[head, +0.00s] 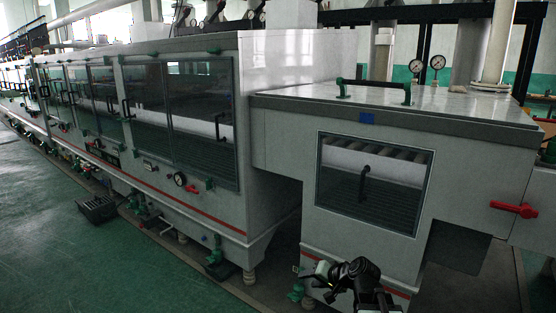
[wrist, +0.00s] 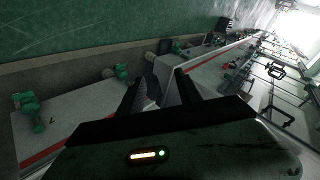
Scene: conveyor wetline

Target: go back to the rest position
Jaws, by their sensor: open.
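My gripper (wrist: 160,88) shows in the wrist view with its two dark fingers apart and nothing between them. The green floor and the lower side of the grey machine lie beyond the fingertips. In the head view my dark arm is low, right of centre, in front of the lower part of the near machine cabinet (head: 281,138). I cannot tell from this view how far the arm is from the cabinet.
A long row of windowed machine housings (head: 180,115) runs back to the left. A red lever (head: 514,209) sticks out at the right. Green valves (head: 215,257) sit low along the machine. A black crate (head: 97,209) stands on the floor. The green floor (head: 60,260) at left is clear.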

